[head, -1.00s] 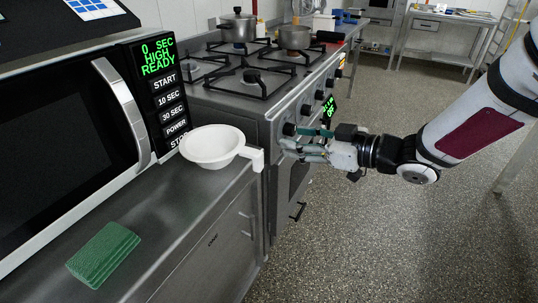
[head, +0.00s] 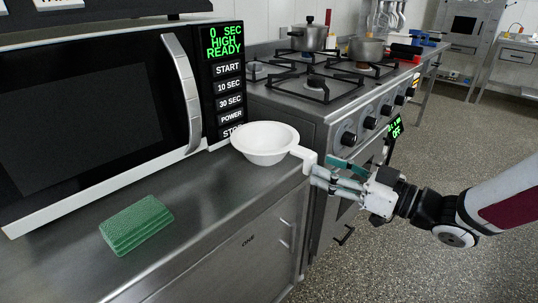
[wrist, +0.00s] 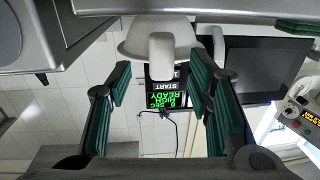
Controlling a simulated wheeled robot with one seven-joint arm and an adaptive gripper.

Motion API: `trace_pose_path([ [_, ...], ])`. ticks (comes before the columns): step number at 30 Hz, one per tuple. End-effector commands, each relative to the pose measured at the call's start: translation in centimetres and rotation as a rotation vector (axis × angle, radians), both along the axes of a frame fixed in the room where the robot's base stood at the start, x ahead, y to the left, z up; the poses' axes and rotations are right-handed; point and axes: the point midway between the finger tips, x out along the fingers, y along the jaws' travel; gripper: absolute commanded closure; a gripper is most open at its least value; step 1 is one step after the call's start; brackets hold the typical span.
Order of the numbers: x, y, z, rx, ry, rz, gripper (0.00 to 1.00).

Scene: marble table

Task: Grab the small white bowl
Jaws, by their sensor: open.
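The small white bowl (head: 264,142) stands on the metal counter in front of the microwave's button panel. Its handle (head: 306,158) sticks out to the right, over the counter's edge. My gripper (head: 325,172) is open at the handle's end, with its green-padded fingers pointing left toward the bowl. In the wrist view, which is upside down, the bowl (wrist: 132,42) is at the top and its handle points into the gap between the open fingers (wrist: 160,82). I cannot tell whether a finger touches the handle. Nothing is held.
A green sponge (head: 137,224) lies on the counter at front left. A stove (head: 330,90) with two pots adjoins on the right. The floor to the right is open.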

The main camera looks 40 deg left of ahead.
Motion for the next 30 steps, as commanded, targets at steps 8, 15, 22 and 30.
trace_pose_path([
  [8, -0.2, 3.1, 0.0, 0.001, -0.002, 0.002, 0.53],
  [15, -0.2, 5.3, 0.2, 0.0, 0.0, -0.001, 0.53],
  [22, -0.2, 5.4, 0.2, 0.0, 0.001, -0.001, 0.53],
  [30, -0.2, 5.3, 0.2, 0.0, 0.0, -0.001, 1.0],
])
